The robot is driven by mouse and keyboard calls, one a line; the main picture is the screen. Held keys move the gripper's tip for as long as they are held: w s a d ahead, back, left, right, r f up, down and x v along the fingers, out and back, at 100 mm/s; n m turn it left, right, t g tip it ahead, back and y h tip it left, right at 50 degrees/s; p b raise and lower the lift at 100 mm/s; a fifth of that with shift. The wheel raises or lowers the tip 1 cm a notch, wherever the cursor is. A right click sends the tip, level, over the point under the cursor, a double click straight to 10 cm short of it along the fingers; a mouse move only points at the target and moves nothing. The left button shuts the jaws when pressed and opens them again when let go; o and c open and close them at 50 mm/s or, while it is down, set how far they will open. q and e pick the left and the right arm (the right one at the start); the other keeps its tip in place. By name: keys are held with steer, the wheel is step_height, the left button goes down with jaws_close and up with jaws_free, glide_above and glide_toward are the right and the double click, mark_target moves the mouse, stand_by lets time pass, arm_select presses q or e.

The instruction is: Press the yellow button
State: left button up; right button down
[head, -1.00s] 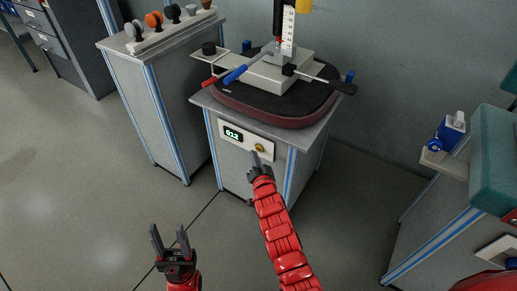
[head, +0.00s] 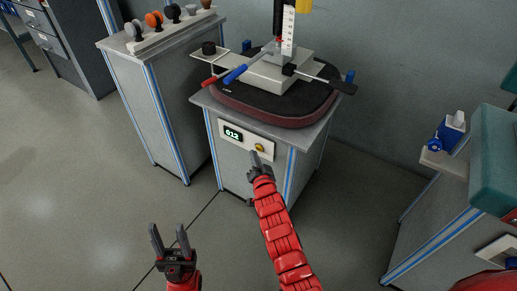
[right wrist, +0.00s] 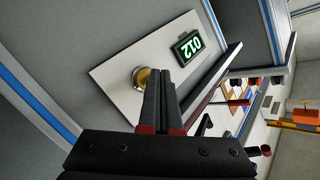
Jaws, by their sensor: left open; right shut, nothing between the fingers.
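The yellow button (head: 260,147) sits on a white panel (head: 238,137) on the front of the grey cabinet, beside a display (head: 232,133) that reads 012. My right gripper (head: 255,157) is shut and empty, with its fingertips just below the button in the head view. In the right wrist view the button (right wrist: 141,77) shows at the fingertips (right wrist: 158,72), which hide part of it. I cannot tell whether they touch. My left gripper (head: 168,232) is open and empty, low over the floor.
A test rig (head: 275,70) with a dark red and black seat cushion (head: 235,103) stands on the cabinet. A second cabinet (head: 160,95) with several knobs is to the left. A bench with a blue vise (head: 449,132) is at the right. Floor at left is clear.

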steer(key=shift+w, duration=0.1)
stand_by(0.6)
steer(key=shift+w+d, duration=0.25)
steer(key=shift+w+d+p, duration=0.25)
steer(key=shift+w+p, duration=0.1)
steer(key=shift+p, duration=0.1)
stand_by(0.5)
steer(key=shift+s, duration=0.1)
steer(key=shift+s+a+b, duration=0.35)
steer(key=shift+s+a, duration=0.15)
steer(key=shift+s, duration=0.1)
stand_by(0.3)
steer(key=s+a+b, duration=0.1)
steer(key=s, duration=0.1)
steer(key=s+a, duration=0.2)
steer(key=shift+b, duration=0.4)
